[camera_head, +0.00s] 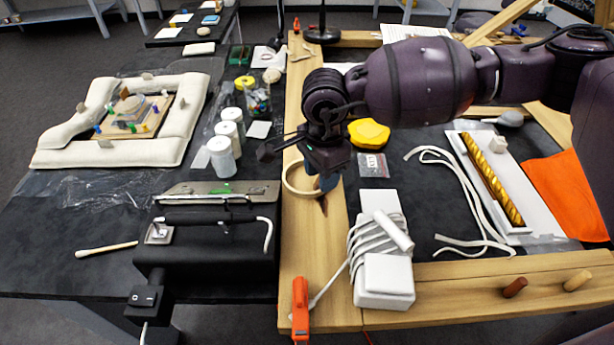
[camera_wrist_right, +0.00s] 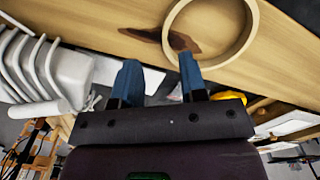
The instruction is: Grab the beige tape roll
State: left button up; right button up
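The beige tape roll (camera_head: 287,184) is a flat ring on the wooden frame's left beam. It also shows in the right wrist view (camera_wrist_right: 251,32), near the top, with a dark knot in the wood beside it. My right gripper (camera_head: 327,182) is just right of the roll and partly overlaps its edge in the head view. In the right wrist view its two blue fingers (camera_wrist_right: 159,72) stand apart with nothing between them. One fingertip appears close to the roll's rim; I cannot tell whether it touches. My left gripper is not in view.
A white cord-wrapped block (camera_head: 385,275) sits in front of the gripper. An orange clamp (camera_head: 300,305) is at the beam's near end. A black device (camera_head: 210,245) is left of the beam. A yellow lump (camera_head: 369,132) lies behind right, beside a small packet (camera_head: 373,165).

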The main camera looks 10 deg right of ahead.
jog(key=f, duration=0.4)
jog(key=shift+w+d+f, duration=0.1)
jog(key=shift+w+f, duration=0.3)
grip_shut()
